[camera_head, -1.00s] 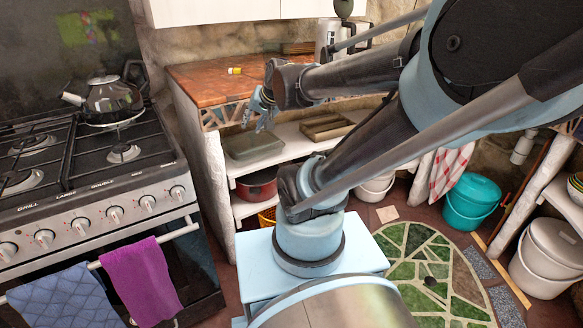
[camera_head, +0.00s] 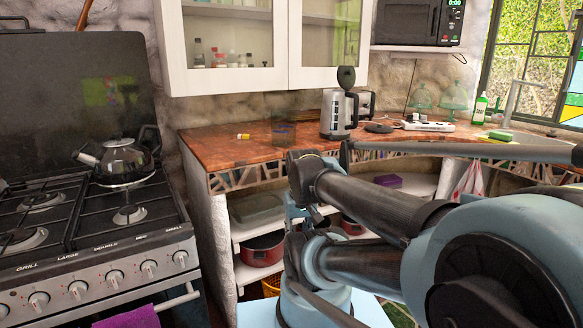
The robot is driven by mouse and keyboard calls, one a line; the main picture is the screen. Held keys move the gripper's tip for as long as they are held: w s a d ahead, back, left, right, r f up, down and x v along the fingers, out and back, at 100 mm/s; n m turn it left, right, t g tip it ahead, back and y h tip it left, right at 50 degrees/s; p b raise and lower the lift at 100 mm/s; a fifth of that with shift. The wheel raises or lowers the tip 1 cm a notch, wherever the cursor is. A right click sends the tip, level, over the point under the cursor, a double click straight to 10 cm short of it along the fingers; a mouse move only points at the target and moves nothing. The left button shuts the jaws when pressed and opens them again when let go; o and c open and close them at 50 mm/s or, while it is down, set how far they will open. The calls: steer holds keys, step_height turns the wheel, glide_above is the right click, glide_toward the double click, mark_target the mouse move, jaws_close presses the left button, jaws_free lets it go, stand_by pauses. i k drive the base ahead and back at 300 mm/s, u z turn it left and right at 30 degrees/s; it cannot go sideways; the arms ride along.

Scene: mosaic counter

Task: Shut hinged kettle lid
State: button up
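A silver and black electric kettle (camera_head: 335,113) stands upright on the wooden counter, left of the microwave and below the glass cabinet. Its dark hinged lid (camera_head: 346,79) stands up, open, above the body. Its black handle is on the right side. My gripper (camera_head: 303,216) hangs in front of the counter's mosaic edge, below and to the left of the kettle, apart from it. The fingers are small and partly hidden by my arm, so their opening is unclear.
A dark stovetop kettle (camera_head: 126,160) sits on the gas stove (camera_head: 72,235) at left. A yellow-topped small item (camera_head: 243,136) lies on the counter (camera_head: 215,146). A black round base (camera_head: 379,127) and a white power strip (camera_head: 430,126) lie right of the electric kettle. A wall cabinet (camera_head: 235,82) hangs above.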

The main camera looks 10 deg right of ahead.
mark_target(346, 74)
steer(key=k, duration=1)
steer(key=z, duration=0.4)
steer(key=i, duration=0.7)
steer(key=z, duration=0.2)
